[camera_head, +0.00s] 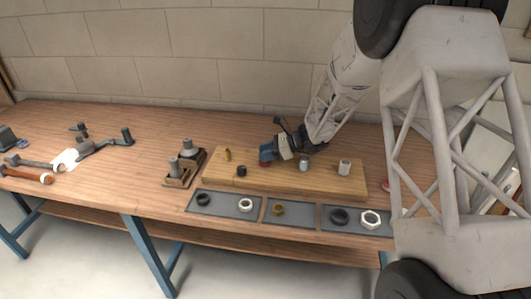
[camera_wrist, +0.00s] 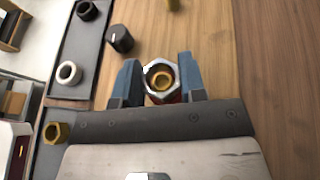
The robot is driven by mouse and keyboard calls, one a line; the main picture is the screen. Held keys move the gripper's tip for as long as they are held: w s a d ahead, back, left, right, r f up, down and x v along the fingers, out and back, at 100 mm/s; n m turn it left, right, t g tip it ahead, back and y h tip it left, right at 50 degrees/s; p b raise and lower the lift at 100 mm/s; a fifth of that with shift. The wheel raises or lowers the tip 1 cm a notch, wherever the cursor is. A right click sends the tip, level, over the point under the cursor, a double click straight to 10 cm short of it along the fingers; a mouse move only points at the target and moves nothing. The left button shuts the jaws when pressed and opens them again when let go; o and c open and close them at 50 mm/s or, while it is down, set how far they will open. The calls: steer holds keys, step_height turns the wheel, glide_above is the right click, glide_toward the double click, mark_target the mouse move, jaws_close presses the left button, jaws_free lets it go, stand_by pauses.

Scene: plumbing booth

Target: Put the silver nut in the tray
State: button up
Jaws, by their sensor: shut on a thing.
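In the wrist view, my gripper (camera_wrist: 158,75) has its two blue fingers on either side of the silver nut (camera_wrist: 150,72), a bright hex ring. A brass-coloured round part with a dark hole shows inside the nut, and a reddish part shows just below it. In the head view my gripper (camera_head: 266,154) is low over the wooden board, left of its middle, with a reddish part (camera_head: 265,163) at the fingertips; the nut cannot be made out there. Shallow grey trays (camera_head: 222,208) lie in a row along the board's front.
The board (camera_head: 300,179) also bears a black cap (camera_head: 241,171), a brass fitting (camera_head: 227,155) and two silvery fittings (camera_head: 344,167). The trays hold dark and white rings, a brass nut (camera_head: 277,208) and a large silvery hex nut (camera_head: 377,215). Tools lie at left.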

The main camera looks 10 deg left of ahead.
steer(key=shift+f, duration=0.7)
steer(key=o, duration=0.9)
steer(key=shift+r, duration=0.2)
steer(key=shift+r, duration=0.2)
steer(key=shift+d+r, duration=0.2)
steer(key=shift+d, duration=0.05)
steer(key=shift+s+v, duration=0.2)
steer(key=shift+v, duration=3.45)
